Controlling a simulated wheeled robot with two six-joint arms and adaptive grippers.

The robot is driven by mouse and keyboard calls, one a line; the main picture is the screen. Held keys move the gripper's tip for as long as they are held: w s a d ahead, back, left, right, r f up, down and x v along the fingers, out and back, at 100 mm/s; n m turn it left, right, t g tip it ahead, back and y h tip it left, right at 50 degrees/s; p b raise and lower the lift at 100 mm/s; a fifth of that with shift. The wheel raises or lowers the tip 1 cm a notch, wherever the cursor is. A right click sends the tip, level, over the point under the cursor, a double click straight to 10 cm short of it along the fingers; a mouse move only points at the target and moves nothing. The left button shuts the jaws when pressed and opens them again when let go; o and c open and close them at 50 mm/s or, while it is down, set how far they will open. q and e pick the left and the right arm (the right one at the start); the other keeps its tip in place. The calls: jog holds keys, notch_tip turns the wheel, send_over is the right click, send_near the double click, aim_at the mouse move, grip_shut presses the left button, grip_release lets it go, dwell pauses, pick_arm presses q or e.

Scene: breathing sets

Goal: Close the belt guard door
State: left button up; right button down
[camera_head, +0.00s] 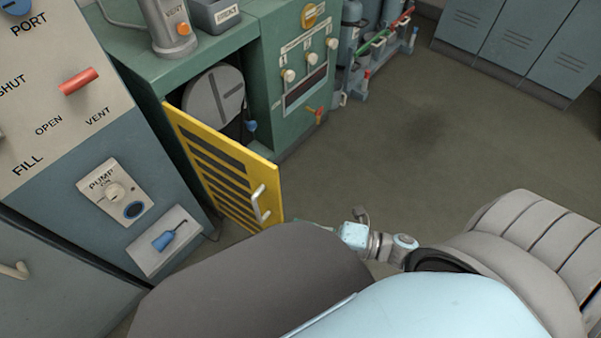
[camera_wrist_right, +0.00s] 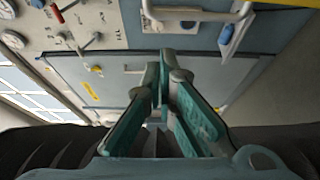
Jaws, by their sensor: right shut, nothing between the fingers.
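The belt guard door (camera_head: 222,165) is a yellow slatted panel in the head view. It stands swung open from the green cabinet (camera_head: 262,80), with its hinge side at the left. A pale bar handle (camera_head: 258,204) is near its free edge. Behind it the opening shows a round grey wheel (camera_head: 213,98). My right wrist is just right of the door's free edge, low down; its fingers are mostly hidden by my arm there. In the right wrist view my right gripper (camera_wrist_right: 164,62) is shut and empty. My left gripper is not seen.
A grey-blue panel with a red lever (camera_head: 78,81) and a pump switch plate (camera_head: 115,192) stands left of the door. Bottles and pipes (camera_head: 375,40) stand at the back. Grey lockers (camera_head: 520,40) are at upper right. The floor (camera_head: 410,140) between is clear.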

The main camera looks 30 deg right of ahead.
aim_at(279, 207)
jog(key=shift+w+a+r+b, duration=0.1)
jog(key=shift+w+a+b, duration=0.25)
jog(key=shift+w, duration=0.85)
jog(key=shift+w+a+f+b, duration=0.15)
jog(key=shift+w+a, duration=0.25)
jog(key=shift+w, duration=0.85)
jog(key=shift+w+a+r+b, duration=0.15)
jog(key=shift+w+a+b, duration=0.2)
jog(key=shift+w, duration=0.85)
